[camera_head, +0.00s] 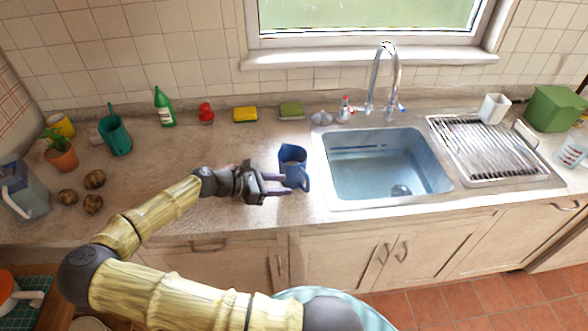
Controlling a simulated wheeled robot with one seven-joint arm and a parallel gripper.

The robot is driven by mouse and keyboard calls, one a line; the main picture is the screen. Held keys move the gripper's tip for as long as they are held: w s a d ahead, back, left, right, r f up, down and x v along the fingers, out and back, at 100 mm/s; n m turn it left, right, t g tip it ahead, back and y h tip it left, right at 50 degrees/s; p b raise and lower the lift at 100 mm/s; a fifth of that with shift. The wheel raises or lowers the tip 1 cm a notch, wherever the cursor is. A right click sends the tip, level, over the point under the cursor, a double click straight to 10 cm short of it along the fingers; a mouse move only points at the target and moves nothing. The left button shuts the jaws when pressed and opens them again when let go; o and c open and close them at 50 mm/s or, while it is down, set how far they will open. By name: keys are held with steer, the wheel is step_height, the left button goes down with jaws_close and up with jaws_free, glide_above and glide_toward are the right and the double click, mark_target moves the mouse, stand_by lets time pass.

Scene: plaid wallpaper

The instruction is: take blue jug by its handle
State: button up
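The blue jug (291,156) stands upright on the counter, just left of the sink. Its handle (306,180) faces the front right. My gripper (281,185) is at the jug's front left, with its two purple fingers pointing right toward the handle. A gap shows between the fingers, and I see nothing held in it. The fingertips are close to the jug's lower front and handle. I cannot tell whether they touch it.
The sink (340,185) is right of the jug, with a tap (376,80) behind. A yellow sponge (245,114) and green bottle (164,107) stand at the back. A grey-blue container (27,192) is at far left. The counter left of my gripper is mostly clear.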

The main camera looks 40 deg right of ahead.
mark_target(296, 171)
steer(key=shift+x, duration=1.35)
steer(key=shift+d, duration=0.1)
steer(key=p+x, duration=0.2)
steer(key=x, duration=0.2)
steer(key=shift+s, duration=0.1)
steer(key=shift+s+d+f, duration=0.1)
steer(key=shift+d+f, duration=0.15)
steer(key=shift+d, duration=0.2)
steer(key=shift+c, duration=0.5)
jaws_close()
